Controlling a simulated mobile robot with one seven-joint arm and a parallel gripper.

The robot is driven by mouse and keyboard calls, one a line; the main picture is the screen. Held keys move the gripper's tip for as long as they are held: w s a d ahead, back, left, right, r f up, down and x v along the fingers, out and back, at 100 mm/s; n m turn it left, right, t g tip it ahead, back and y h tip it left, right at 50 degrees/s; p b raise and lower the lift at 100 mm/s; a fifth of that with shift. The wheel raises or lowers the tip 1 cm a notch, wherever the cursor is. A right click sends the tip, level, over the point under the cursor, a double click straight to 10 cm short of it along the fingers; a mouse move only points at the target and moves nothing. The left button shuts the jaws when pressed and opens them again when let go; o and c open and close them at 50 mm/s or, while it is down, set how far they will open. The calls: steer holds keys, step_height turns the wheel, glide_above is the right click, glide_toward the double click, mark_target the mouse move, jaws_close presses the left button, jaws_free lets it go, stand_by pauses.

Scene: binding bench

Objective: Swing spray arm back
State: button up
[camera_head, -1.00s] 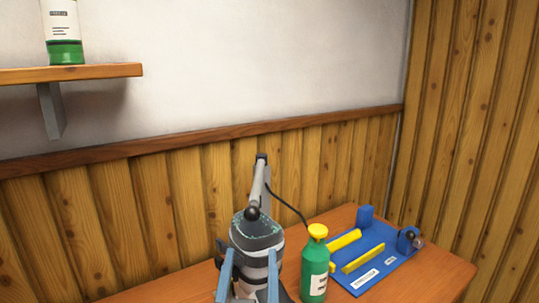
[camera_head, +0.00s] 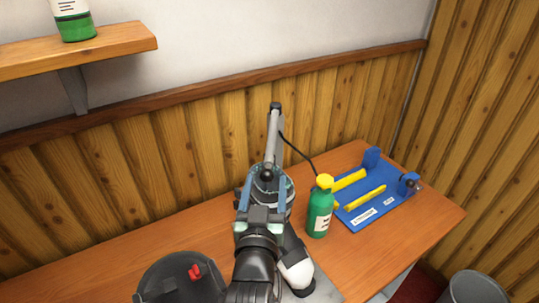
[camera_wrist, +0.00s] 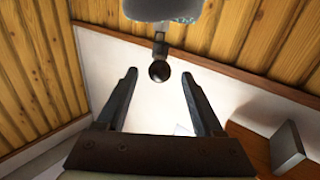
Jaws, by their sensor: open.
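The spray arm (camera_head: 274,133) is a light grey bar above the bench, with a dark cap at its far top end and a black ball knob (camera_head: 267,175) at its near end. A teal-speckled grey body lies under the knob, partly hidden by my gripper. My gripper (camera_head: 266,188) is open and empty, close to the knob, with one finger on each side of it in the picture. In the wrist view the knob (camera_wrist: 159,71) shows between the open fingertips (camera_wrist: 159,90), touching neither. Its depth relative to the tips is hard to tell.
A green bottle (camera_head: 319,212) with a yellow cap stands right of my gripper. Beyond it lies a blue fixture (camera_head: 358,212) with yellow bars. A dark round tray (camera_head: 150,285) with red pieces is at front left. A shelf (camera_head: 120,41) hangs upper left; a bin (camera_head: 472,290) stands lower right.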

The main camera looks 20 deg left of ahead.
mark_target(268, 168)
steer(key=p+x, duration=0.1)
steer(key=x, duration=0.7)
steer(key=shift+w, duration=0.2)
jaws_close()
steer(key=shift+f, duration=0.1)
stand_by(1.2)
